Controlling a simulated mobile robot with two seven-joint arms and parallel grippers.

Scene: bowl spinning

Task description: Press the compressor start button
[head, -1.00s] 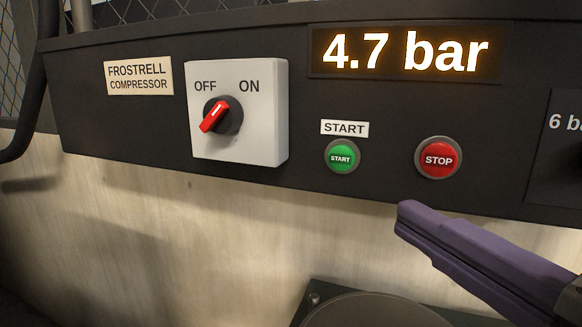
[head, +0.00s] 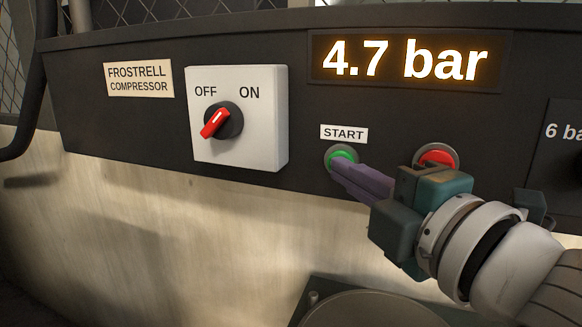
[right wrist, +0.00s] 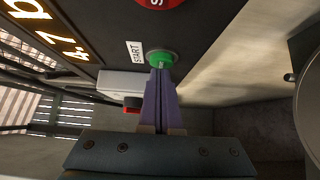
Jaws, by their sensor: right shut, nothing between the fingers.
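The green START button (head: 341,155) sits on the dark compressor panel below a white START label (head: 344,133). My right gripper (head: 340,170) is shut and empty, its purple fingertips at the button's lower edge in the head view, covering part of it. In the right wrist view the fingertips (right wrist: 160,72) meet the lower part of the green button (right wrist: 161,58). They look to be touching or very close; I cannot tell whether the button is pressed in. My left gripper is not in view.
The red STOP button (head: 436,158) is right of START, partly hidden behind my right gripper. A white switch box (head: 260,140) has its red knob (head: 215,122) turned toward OFF. The display (head: 405,60) reads 4.7 bar. A round-topped object (head: 375,310) stands below.

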